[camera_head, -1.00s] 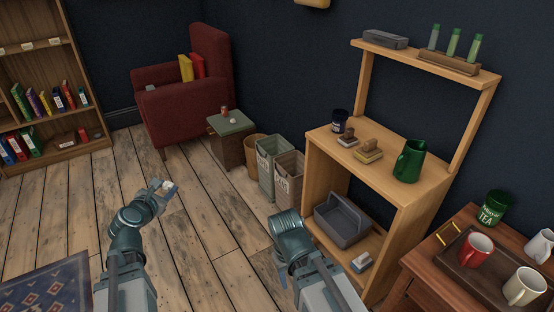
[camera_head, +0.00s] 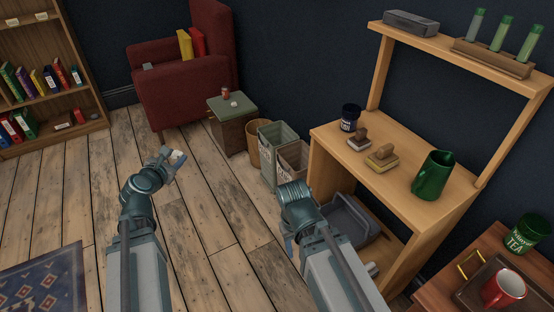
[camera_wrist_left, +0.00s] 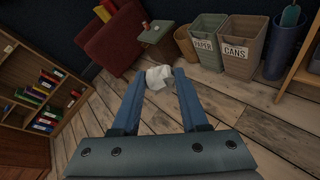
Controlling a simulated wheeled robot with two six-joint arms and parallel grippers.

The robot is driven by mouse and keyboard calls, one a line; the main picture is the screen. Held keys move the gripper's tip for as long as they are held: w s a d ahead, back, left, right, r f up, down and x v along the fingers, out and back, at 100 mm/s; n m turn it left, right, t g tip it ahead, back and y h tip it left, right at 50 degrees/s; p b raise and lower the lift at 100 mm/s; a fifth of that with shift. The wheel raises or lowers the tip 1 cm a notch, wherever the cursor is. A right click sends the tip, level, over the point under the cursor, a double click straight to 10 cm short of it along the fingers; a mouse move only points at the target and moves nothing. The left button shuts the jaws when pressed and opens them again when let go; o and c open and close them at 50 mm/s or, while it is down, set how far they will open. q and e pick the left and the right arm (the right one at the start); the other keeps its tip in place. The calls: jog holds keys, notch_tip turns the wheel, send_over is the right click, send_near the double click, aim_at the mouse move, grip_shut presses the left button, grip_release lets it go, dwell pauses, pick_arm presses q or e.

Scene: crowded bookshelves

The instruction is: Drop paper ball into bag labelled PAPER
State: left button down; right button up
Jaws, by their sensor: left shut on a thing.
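My left gripper (camera_head: 172,161) is shut on a white crumpled paper ball (camera_head: 178,156), held above the wooden floor. In the left wrist view the paper ball (camera_wrist_left: 159,77) sits between the blue fingertips (camera_wrist_left: 159,84). The grey-green bag labelled PAPER (camera_wrist_left: 207,36) stands on the floor ahead and to the right; in the head view this bag (camera_head: 277,137) is right of the left gripper and apart from it. The brownish bag labelled CANS (camera_wrist_left: 242,47) stands next to it. My right gripper (camera_head: 290,245) is low beside its wrist, its fingers mostly hidden.
A round tan bin (camera_head: 254,146) stands left of the bags. A small side table (camera_head: 232,112) carries a red can and a small white item. A red armchair (camera_head: 185,95) is behind. A wooden shelf unit (camera_head: 390,185) stands right, near my right arm. The floor between is clear.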

pick_arm(q)
notch_tip(320, 180, up, 22)
jog(key=p, duration=2.1)
jog(key=shift+p, duration=0.4)
